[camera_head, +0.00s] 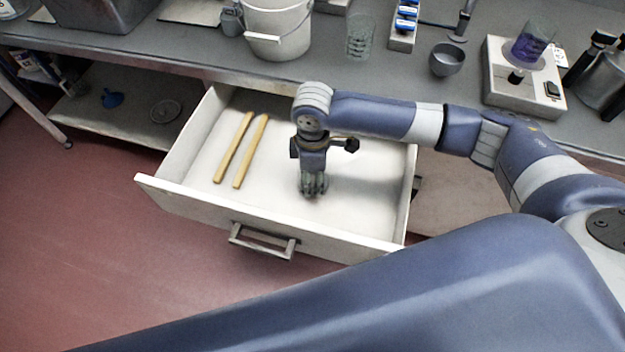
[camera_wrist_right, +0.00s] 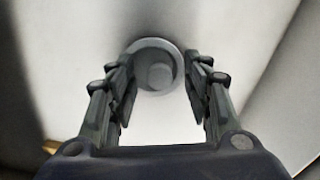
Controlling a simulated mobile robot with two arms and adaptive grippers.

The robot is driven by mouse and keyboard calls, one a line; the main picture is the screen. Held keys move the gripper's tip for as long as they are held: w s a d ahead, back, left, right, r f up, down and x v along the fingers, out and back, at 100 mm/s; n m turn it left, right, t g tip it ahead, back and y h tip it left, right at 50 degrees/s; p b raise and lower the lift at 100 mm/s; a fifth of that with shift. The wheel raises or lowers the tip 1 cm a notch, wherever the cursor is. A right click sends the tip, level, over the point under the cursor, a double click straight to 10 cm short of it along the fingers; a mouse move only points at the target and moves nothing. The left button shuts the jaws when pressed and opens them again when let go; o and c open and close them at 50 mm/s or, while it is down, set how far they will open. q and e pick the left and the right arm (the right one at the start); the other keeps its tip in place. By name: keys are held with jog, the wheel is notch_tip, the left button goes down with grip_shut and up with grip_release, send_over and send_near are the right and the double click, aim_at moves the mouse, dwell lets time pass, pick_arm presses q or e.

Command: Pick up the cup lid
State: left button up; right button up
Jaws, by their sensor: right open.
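Whether the fingers touch the lid is unclear. In the head view the gripper hides the lid. My left gripper is not in view.
Two wooden sticks (camera_head: 243,150) lie in the drawer, left of my gripper. The drawer walls stand around the hand. On the counter above are a white bucket (camera_head: 278,32), a clear glass (camera_head: 360,38), a grey bowl (camera_head: 447,60) and a scale-like device (camera_head: 520,88).

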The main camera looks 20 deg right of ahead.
jog(key=shift+f, duration=0.25)
jog(key=c, duration=0.9)
jog(key=shift+o, duration=0.2)
jog(key=shift+r, duration=0.1)
